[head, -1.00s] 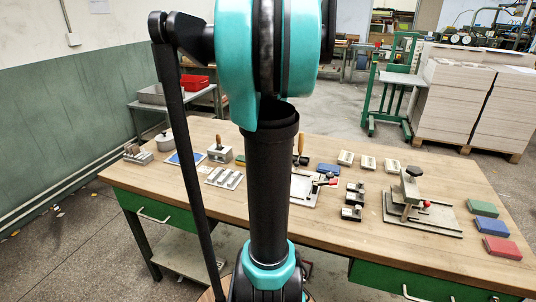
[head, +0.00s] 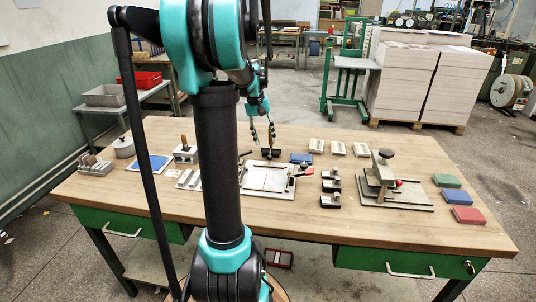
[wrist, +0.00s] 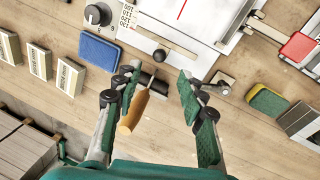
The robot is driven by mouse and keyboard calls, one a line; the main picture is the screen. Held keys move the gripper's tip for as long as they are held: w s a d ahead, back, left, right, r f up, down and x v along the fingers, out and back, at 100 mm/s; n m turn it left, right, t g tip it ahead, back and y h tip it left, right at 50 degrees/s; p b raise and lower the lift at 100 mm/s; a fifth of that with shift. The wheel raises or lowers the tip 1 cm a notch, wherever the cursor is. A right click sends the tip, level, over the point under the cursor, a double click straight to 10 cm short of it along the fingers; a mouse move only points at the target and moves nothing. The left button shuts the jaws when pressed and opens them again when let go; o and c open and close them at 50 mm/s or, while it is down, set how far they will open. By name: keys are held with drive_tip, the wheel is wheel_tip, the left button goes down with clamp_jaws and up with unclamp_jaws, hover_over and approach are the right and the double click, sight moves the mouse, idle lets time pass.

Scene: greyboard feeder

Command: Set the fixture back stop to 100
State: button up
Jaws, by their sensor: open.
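The fixture is a pale flat plate (head: 268,179) in the middle of the workbench. In the wrist view its white plate (wrist: 190,18) with a red line fills the top. A small black knob (wrist: 160,56) sits at its near edge, and a larger black dial knob (wrist: 97,14) stands beside a printed number card (wrist: 128,15). The numbers are too small to read. My gripper (head: 263,135) hangs over the back of the bench, behind the fixture.
A blue pad (wrist: 98,50) and several pale blocks (wrist: 70,76) lie left in the wrist view. A red lever handle (wrist: 297,46) and a yellow-green sponge (wrist: 268,103) are right. A stamping press (head: 382,180) stands right on the bench. Bare wood lies along the front.

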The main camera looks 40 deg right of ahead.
drive_tip(key=f, duration=0.5)
drive_tip(key=s+d+f, duration=0.1)
drive_tip(key=f, duration=0.1)
drive_tip(key=shift+d+f, duration=0.1)
drive_tip(key=shift+f, duration=0.25)
clamp_jaws()
